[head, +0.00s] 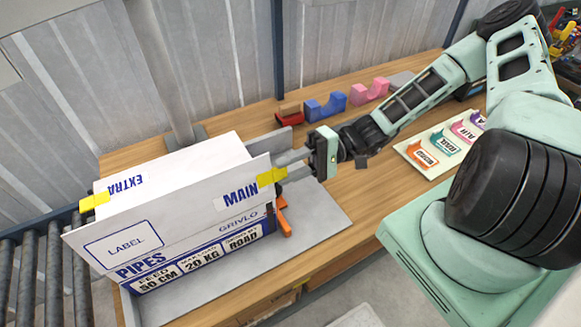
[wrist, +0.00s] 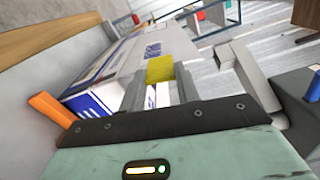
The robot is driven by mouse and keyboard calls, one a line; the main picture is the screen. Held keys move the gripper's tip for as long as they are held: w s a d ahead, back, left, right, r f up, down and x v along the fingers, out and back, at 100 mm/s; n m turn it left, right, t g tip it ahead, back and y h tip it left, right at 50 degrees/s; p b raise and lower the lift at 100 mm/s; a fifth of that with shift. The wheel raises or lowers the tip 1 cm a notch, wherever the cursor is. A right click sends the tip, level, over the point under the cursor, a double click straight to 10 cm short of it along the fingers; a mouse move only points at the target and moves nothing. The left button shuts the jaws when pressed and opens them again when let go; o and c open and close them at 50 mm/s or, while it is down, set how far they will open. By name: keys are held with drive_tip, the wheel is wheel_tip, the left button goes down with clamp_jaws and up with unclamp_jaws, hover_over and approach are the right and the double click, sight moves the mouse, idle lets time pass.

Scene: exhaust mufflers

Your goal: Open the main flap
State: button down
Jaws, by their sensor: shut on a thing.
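A white box marked PIPES (head: 150,268) stands on a grey tray at the left of the table. Its front flap, marked MAIN (head: 190,220), is raised and leans upward along the box's near side. A yellow tab (head: 271,177) sits at the flap's right end. My gripper (head: 285,168) is at this tab, coming from the right, and is shut on it. In the wrist view the yellow tab (wrist: 160,69) shows between the fingers. Behind, the flap marked EXTRA (head: 126,185) has its own yellow tab (head: 94,200) at the left.
An orange clamp (head: 283,217) stands by the box's right end. Blue (head: 326,106) and pink (head: 370,91) cradles stand at the back of the table. A board with coloured labelled pieces (head: 412,160) lies to the right. Rollers (head: 40,275) are at the left.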

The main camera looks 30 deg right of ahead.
drive_tip(key=c, duration=1)
unclamp_jaws()
drive_tip(key=d+b, duration=0.4)
drive_tip(key=d, duration=1.3)
drive_tip(key=shift+d+b, duration=0.2)
drive_tip(key=shift+b, duration=0.15)
